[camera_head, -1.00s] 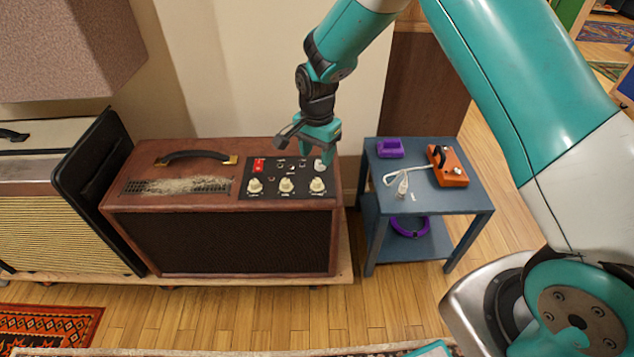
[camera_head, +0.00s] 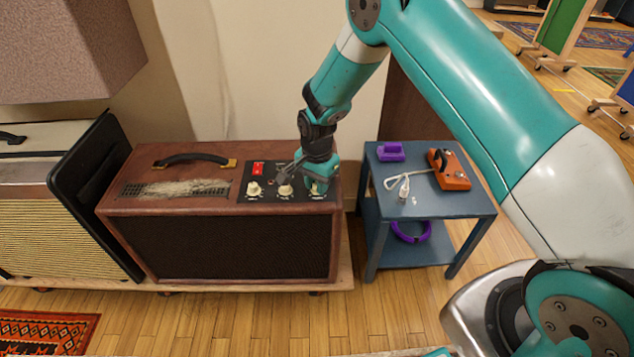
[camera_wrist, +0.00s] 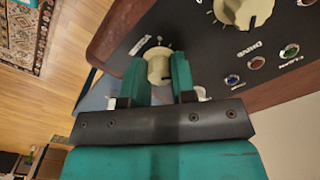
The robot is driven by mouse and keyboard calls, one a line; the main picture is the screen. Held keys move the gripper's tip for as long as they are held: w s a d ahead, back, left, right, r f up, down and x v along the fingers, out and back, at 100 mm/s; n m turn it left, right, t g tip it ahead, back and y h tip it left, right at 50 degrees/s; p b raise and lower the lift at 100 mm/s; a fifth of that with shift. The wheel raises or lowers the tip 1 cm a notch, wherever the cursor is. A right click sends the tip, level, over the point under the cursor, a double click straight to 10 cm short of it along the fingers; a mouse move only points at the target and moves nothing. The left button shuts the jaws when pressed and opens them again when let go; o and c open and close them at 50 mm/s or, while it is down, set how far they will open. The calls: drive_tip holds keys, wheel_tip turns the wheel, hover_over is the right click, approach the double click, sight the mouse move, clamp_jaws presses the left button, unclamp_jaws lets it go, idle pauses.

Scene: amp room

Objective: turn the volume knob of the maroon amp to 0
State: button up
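The maroon amp (camera_head: 215,245) stands at the left centre of the head view, with a black control panel (camera_head: 245,193) on its top right. Two cream knobs show on the panel's front row, a left one (camera_head: 254,189) and a middle one (camera_head: 285,191). My gripper (camera_head: 318,187) is down at the right end of that row and hides the knob there. In the wrist view, a cream knob (camera_wrist: 159,66) sits between my two teal fingers. I cannot tell whether both fingers touch it. A bigger-looking knob labelled DRIVE (camera_wrist: 245,10) is beside it.
A red switch (camera_head: 257,168) is on the panel. A blue side table (camera_head: 435,204) stands right of the amp with an orange pedal (camera_head: 452,172), a white cable and a purple object (camera_head: 390,151). A cream amp (camera_head: 60,235) stands at the left.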

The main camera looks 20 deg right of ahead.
drive_tip(key=c, duration=0.3)
drive_tip(key=n+p, duration=0.1)
drive_tip(key=n, duration=0.1)
drive_tip(key=shift+r+n+p, duration=0.15)
drive_tip(key=shift+n+p, duration=0.15)
drive_tip(key=shift+n, duration=0.1)
drive_tip(key=n+p, duration=0.1)
drive_tip(key=n, duration=0.3)
drive_tip(key=shift+n, duration=0.3)
drive_tip(key=n+p, duration=0.1)
drive_tip(key=n, duration=0.3)
drive_tip(key=shift+p, duration=0.35)
drive_tip(key=n, duration=0.4)
drive_tip(key=shift+n+p, duration=0.3)
